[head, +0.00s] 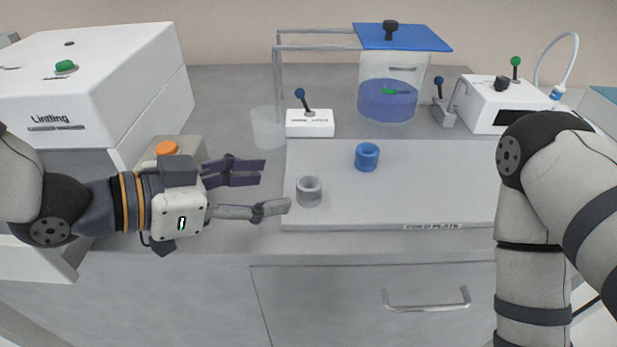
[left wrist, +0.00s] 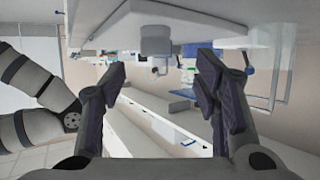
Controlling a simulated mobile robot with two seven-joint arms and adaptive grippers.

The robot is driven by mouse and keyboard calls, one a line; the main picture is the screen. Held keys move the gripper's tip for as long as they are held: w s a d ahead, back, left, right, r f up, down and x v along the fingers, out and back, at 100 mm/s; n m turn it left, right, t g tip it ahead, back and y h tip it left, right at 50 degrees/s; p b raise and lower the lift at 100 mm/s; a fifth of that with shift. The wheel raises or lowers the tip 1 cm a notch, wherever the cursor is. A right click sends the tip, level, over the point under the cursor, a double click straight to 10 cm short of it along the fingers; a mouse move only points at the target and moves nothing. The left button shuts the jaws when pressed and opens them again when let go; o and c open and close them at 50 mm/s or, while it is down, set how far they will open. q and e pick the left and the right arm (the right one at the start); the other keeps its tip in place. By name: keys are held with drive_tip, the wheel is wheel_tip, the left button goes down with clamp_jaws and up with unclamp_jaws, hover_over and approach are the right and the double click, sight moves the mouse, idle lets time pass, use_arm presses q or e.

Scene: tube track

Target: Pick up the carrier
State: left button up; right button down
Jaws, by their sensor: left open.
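I cannot tell for certain which thing is the carrier; two small hollow round pieces stand upright on the cold plate (head: 440,185). The grey one (head: 309,191) is near the plate's left edge, and the blue one (head: 367,157) is farther back and to the right. My left gripper (head: 275,188) is open and empty, just left of the grey piece and pointing toward it without touching. In the left wrist view its two fingers (left wrist: 160,80) are spread wide with nothing between them. My right arm shows at the right of the head view; its gripper is out of view.
A white box machine (head: 80,80) stands at the left. Behind the plate are a white switch box (head: 310,123) with a blue-knobbed lever, a clear blue-filled vessel (head: 388,97) under a blue lid, and another white device (head: 495,105). The plate's middle is clear.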

sight(315, 183)
use_arm(q)
drive_tip(key=x, duration=0.8)
drive_tip(key=shift+d+b, duration=0.35)
drive_tip(key=shift+d, duration=0.15)
drive_tip(key=shift+r, duration=0.1)
drive_tip(key=c, duration=1.2)
